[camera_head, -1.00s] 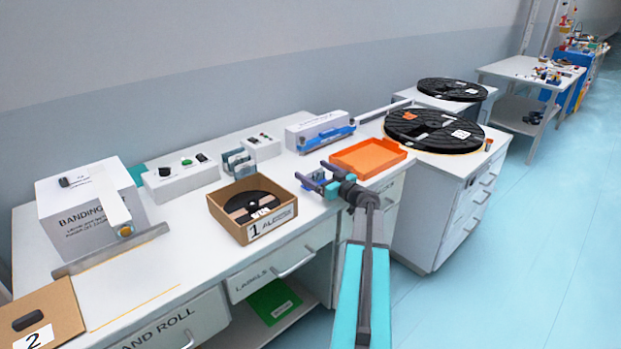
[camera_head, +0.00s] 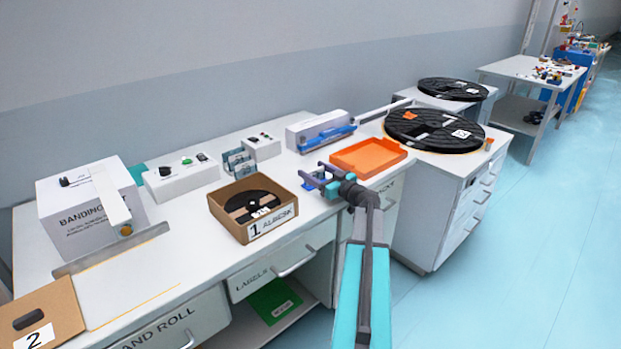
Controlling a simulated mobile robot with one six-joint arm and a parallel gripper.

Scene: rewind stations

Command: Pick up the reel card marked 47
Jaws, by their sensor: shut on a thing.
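My gripper (camera_head: 312,174) is over the front of the bench, between the cardboard box and the orange tray. Its two dark fingers point left, with teal parts at their base. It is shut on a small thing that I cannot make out. I cannot read the number 47 anywhere. Several small grey-teal cards or plates (camera_head: 238,162) stand upright in a holder behind the box. The cardboard box (camera_head: 272,227) has a label that starts with 1 and holds a black reel (camera_head: 246,200).
The orange tray (camera_head: 367,156) looks empty, right of my gripper. A large black reel (camera_head: 434,130) lies on the right cabinet. White control boxes (camera_head: 180,176) and a blue-fronted device (camera_head: 325,139) line the back.

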